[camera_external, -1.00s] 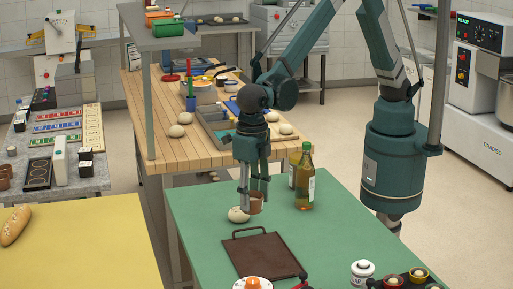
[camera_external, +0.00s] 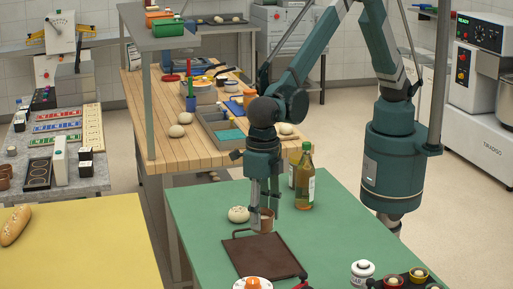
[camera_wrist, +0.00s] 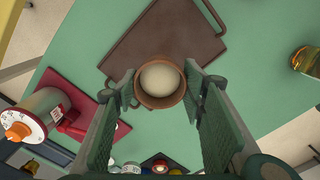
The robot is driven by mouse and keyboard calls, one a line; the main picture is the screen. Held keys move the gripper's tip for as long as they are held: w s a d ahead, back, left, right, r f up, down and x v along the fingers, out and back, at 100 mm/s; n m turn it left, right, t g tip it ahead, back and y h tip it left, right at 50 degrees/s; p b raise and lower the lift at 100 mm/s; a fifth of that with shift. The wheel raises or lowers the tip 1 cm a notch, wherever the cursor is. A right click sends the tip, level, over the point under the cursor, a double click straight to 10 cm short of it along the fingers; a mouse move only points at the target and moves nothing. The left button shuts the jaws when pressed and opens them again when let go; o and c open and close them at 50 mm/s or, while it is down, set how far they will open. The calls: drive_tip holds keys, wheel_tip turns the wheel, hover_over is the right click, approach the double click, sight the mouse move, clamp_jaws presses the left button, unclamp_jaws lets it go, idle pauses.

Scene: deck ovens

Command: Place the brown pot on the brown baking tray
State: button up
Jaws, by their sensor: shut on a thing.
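The brown pot (camera_external: 266,221) is a small terracotta-coloured cup, and in the wrist view the brown pot (camera_wrist: 160,101) shows a pale round inside. My gripper (camera_external: 262,217) is shut on it, with a finger on each side, as the wrist view of my gripper (camera_wrist: 160,90) also shows. The brown baking tray (camera_external: 265,257) is a flat dark plate with a handle at its far edge, on the green table. The brown baking tray (camera_wrist: 185,35) lies beyond the pot in the wrist view. The pot is near the tray's handle end; its height above the table is unclear.
A bread roll (camera_external: 239,214) sits left of the pot. Glass bottles (camera_external: 305,180) stand behind it to the right. A white-lidded jar (camera_external: 362,270) stands to the right. The green table's right middle is clear.

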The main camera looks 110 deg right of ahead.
sight(262, 231)
drive_tip(key=shift+f, duration=2.8)
drive_tip(key=shift+f+b, duration=0.3)
drive_tip(key=shift+f, duration=1.6)
drive_tip(key=shift+f, duration=0.2)
drive_tip(key=o, duration=1)
drive_tip(key=shift+r, duration=0.1)
drive_tip(key=shift+r, duration=0.1)
wheel_tip(262, 231, up, 12)
drive_tip(key=shift+r+p, duration=0.1)
drive_tip(key=shift+p, duration=0.25)
